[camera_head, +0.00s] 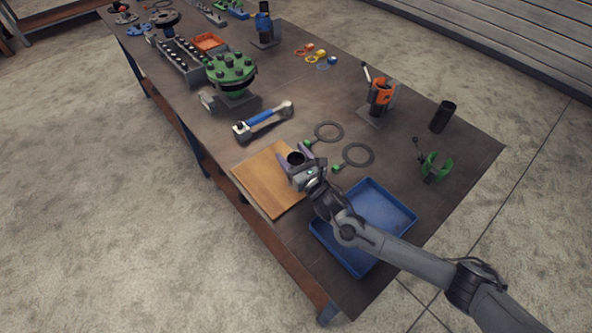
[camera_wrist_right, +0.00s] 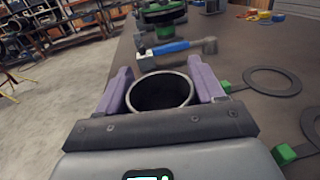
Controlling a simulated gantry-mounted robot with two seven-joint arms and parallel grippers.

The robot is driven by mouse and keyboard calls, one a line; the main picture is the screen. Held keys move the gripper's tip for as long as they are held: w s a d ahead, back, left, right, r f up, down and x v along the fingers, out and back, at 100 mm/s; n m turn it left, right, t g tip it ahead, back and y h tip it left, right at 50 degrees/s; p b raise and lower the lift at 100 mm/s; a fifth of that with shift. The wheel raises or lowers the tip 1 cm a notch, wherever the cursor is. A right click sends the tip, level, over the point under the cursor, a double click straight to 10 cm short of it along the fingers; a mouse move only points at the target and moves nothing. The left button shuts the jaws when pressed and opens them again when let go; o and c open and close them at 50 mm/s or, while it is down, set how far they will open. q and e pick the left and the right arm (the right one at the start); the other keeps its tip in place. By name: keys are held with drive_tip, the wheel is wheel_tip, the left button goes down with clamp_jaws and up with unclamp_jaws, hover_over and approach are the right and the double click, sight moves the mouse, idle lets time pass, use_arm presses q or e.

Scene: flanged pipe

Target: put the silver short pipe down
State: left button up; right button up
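The silver short pipe (camera_head: 296,158) stands upright, with its dark open top facing up, at the far right corner of the wooden board (camera_head: 264,187). My right gripper (camera_head: 296,154) has its purple fingers on either side of it, shut on it. In the right wrist view the pipe's round rim (camera_wrist_right: 160,90) shows between the two fingers (camera_wrist_right: 163,88). The pipe's lower part is hidden behind the gripper, so I cannot tell whether it touches the board. My left gripper is in neither view.
A blue tray (camera_head: 398,204) lies under my right forearm. Two dark rings with green tabs (camera_head: 328,132) (camera_head: 358,155) lie right of the pipe. A blue-handled tool (camera_head: 262,119) lies beyond the board. A dark upright pipe (camera_head: 442,117) and green holder (camera_head: 436,166) stand at the right.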

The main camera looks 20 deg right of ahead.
drive_tip(key=c, duration=1)
drive_tip(key=shift+r, duration=0.15)
